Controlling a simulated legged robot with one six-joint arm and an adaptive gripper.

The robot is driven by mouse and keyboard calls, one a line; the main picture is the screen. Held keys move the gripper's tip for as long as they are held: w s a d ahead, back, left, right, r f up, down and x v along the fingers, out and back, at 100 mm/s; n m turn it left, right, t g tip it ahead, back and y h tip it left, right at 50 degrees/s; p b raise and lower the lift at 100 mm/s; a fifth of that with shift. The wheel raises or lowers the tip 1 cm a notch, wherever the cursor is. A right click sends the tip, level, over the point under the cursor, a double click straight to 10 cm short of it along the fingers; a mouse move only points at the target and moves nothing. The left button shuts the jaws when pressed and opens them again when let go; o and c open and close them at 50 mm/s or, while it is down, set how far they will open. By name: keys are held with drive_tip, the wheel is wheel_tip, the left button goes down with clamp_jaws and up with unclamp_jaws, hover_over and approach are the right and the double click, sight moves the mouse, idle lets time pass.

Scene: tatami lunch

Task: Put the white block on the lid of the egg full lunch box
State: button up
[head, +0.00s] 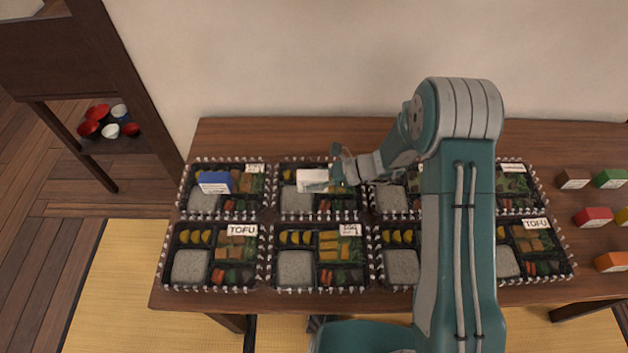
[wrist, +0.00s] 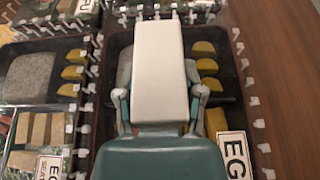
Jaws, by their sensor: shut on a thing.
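My gripper (head: 326,178) is shut on the white block (head: 312,179), which also shows in the wrist view (wrist: 159,70) between the two fingers. The block is over the back-row lunch box second from the left (head: 325,211). In the wrist view that box's label (wrist: 235,152) starts with "EG"; the rest is cut off. The block covers the middle of its lid. I cannot tell whether the block touches the lid. The front box of the same column has a smaller label (head: 349,230) starting with "EGG".
A blue block (head: 214,182) lies on the back-left lunch box. Front boxes labelled TOFU (head: 242,230) stand at both ends. Coloured blocks, including a green one (head: 610,179) and a red one (head: 593,217), lie at the right. My arm hides parts of the right-hand boxes.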

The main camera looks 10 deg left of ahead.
drive_tip(key=shift+a+f, duration=0.15)
drive_tip(key=shift+f, duration=0.25)
drive_tip(key=o, duration=1.2)
drive_tip(key=shift+c, duration=0.2)
drive_tip(key=v, duration=1.2)
drive_tip(key=shift+r, duration=0.1)
